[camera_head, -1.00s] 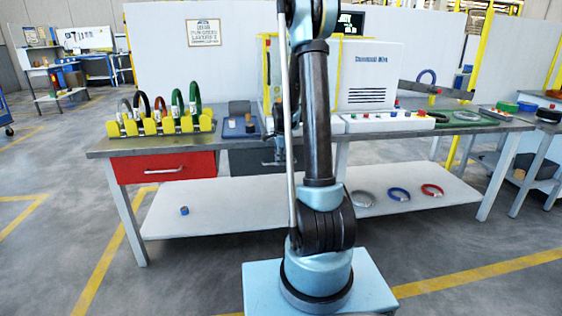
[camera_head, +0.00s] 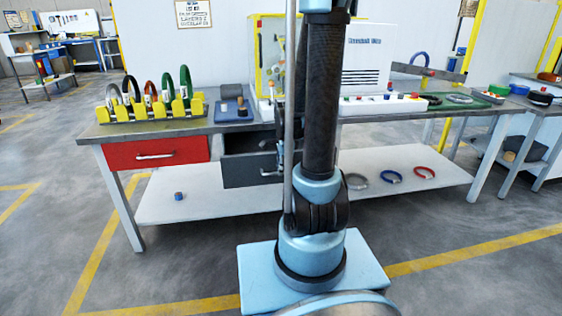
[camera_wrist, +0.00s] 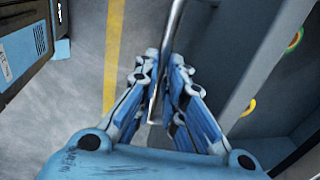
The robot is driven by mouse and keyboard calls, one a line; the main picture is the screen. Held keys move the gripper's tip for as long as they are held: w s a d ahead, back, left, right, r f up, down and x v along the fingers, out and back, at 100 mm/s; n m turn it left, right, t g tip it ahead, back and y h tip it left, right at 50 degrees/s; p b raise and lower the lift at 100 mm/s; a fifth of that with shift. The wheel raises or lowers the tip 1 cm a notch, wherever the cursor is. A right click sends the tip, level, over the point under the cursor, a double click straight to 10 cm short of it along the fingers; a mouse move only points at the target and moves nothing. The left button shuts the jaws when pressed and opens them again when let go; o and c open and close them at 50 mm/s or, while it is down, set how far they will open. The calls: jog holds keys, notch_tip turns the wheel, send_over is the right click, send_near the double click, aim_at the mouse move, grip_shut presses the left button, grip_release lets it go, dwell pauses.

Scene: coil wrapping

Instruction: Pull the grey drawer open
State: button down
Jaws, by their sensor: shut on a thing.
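The grey drawer (camera_head: 247,172) is under the workbench, right of the red drawer, and stands partly out. Its dark inside shows above its front in the head view. My arm hides its right part. My gripper (camera_wrist: 163,68) is shut on the drawer's metal bar handle (camera_wrist: 174,25), with one finger on each side of the bar in the wrist view. The drawer's grey front (camera_wrist: 208,60) lies just right of the handle there. In the head view, the gripper is partly hidden behind my arm.
The red drawer (camera_head: 122,154) is shut, left of the grey one. The workbench top (camera_head: 225,122) bears a yellow coil rack (camera_head: 152,112). A lower shelf (camera_head: 215,203) holds several rings. A yellow and a green curved thing show at the wrist view's right.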

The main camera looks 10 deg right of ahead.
jog(key=s, duration=0.7)
jog(key=shift+a, duration=0.15)
jog(key=c, duration=2)
grip_release()
jog(key=shift+o, duration=0.2)
notch_tip(320, 180, up, 12)
jog(key=s, duration=0.2)
jog(key=shift+f, duration=0.25)
